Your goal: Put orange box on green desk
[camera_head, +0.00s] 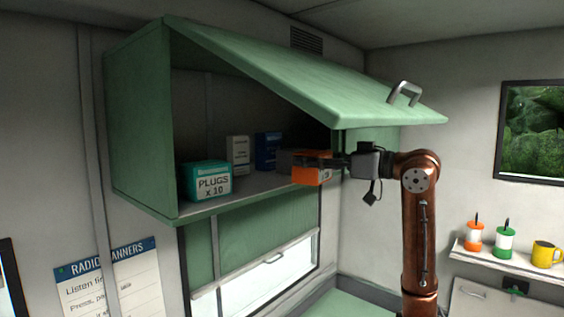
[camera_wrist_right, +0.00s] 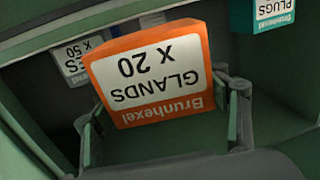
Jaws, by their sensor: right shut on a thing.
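The orange box (camera_head: 311,176) is at the right end of the open green overhead cabinet, by its front edge. In the right wrist view, the orange box (camera_wrist_right: 150,75) shows a white label reading "Brunhexel GLANDS X 20", upside down in the picture. My right gripper (camera_head: 318,162) reaches in from the right and is shut on the box, with a finger on each side in the wrist view. Whether the box touches the shelf is hard to tell. A green surface, probably the green desk (camera_head: 345,304), shows at the bottom of the head view. My left gripper is out of view.
A teal plugs box (camera_head: 207,181), a white box (camera_head: 237,155) and a blue box (camera_head: 267,150) stand on the cabinet shelf (camera_head: 240,192). The raised cabinet door (camera_head: 300,75) hangs above my gripper. A side shelf (camera_head: 500,257) at right holds two bottles and a yellow mug (camera_head: 545,254).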

